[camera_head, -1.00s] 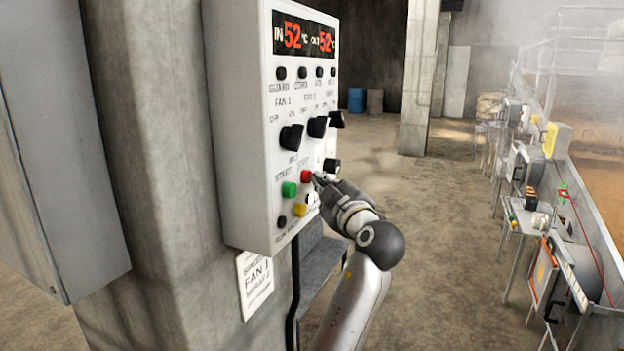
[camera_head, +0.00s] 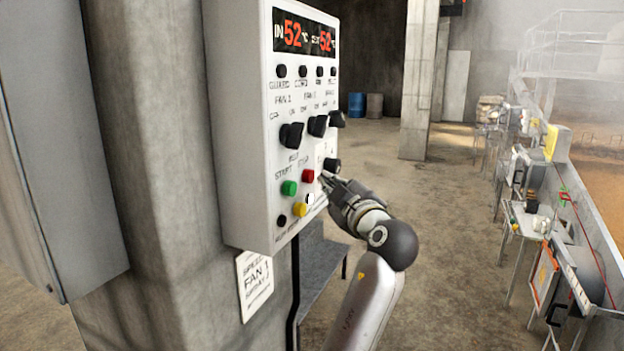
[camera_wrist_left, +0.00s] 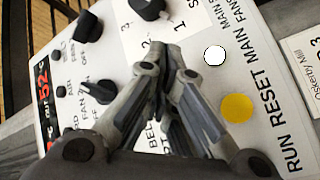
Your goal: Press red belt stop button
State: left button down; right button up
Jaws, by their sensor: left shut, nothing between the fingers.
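The red stop button (camera_head: 308,176) is on the white control panel (camera_head: 243,120), right of the green start button (camera_head: 289,188). My left gripper (camera_head: 324,181) is shut and empty, its tips just right of the red button with a small gap showing in the head view. In the left wrist view the closed fingertips (camera_wrist_left: 168,62) point at the panel face. The red button does not show there; the fingers cover part of the panel. My right gripper is not in view.
Close by are a yellow button (camera_head: 300,209), a white button (camera_head: 310,198) and black knobs (camera_head: 291,135) above. The panel hangs on a concrete pillar (camera_head: 160,150). A grey cabinet (camera_head: 55,150) is at left. Open floor lies to the right, with a conveyor line beyond.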

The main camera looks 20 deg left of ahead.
pick_arm(q)
jog(key=d+b, duration=0.2)
jog(key=d, duration=0.3)
jog(key=shift+s+b, duration=0.1)
jog(key=shift+b, duration=0.2)
dwell(0.6)
